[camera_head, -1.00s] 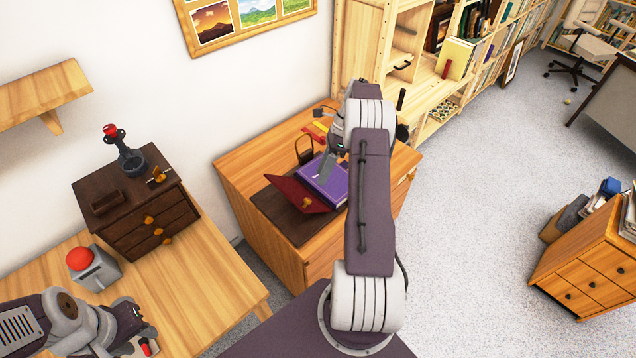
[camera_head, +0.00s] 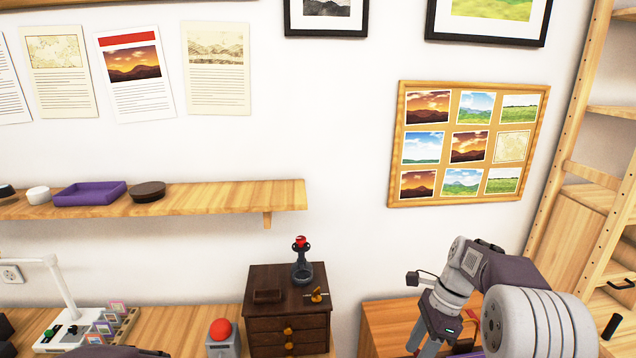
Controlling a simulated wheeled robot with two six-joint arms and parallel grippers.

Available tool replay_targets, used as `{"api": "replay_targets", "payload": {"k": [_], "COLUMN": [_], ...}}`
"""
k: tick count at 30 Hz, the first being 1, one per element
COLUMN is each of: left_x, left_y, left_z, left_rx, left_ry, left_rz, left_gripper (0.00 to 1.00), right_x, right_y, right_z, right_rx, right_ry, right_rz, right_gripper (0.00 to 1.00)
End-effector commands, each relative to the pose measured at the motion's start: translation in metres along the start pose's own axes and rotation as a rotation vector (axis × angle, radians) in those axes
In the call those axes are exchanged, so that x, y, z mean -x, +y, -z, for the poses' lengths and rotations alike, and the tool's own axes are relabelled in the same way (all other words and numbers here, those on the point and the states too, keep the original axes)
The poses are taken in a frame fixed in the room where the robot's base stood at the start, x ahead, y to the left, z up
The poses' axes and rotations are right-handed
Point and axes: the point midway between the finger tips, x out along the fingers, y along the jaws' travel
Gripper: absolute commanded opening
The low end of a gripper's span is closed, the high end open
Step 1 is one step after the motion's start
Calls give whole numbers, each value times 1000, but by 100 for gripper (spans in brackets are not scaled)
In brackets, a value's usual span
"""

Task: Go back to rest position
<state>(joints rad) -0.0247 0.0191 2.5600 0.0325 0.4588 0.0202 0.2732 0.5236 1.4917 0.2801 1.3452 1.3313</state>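My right arm comes in at the lower right. Its gripper (camera_head: 432,338) points down over the right-hand wooden cabinet (camera_head: 385,318). The fingertips run to the bottom edge of the picture, so I cannot tell whether it is open or shut, or whether it holds anything. Only a dark sliver of my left arm shows at the bottom edge on the left; the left gripper is out of view.
A wall shelf (camera_head: 220,197) holds a purple tray (camera_head: 90,193). A corkboard (camera_head: 470,144) hangs above my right arm.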

Motion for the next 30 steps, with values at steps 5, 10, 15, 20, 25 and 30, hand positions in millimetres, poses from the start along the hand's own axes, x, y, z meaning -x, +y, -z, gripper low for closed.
{"api": "replay_targets", "payload": {"k": [5,10,15,20,25,30], "left_x": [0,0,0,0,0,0], "left_y": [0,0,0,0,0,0], "left_z": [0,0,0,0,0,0], "left_rx": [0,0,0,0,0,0], "left_ry": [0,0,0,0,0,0], "left_rz": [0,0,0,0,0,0], "left_gripper": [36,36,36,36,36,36], "right_x": [-35,-82,-105,-102,-102,-102], "right_y": [77,139,144,132,132,132], "right_z": [-40,-18,3,1,1,1], "right_rx": [542,1123,1538,1671,1674,1672], "right_ry": [157,298,391,428,427,426], "right_rz": [10,-18,-39,-28,-30,-30], "right_gripper": [45,45,45,45,45,45]}}
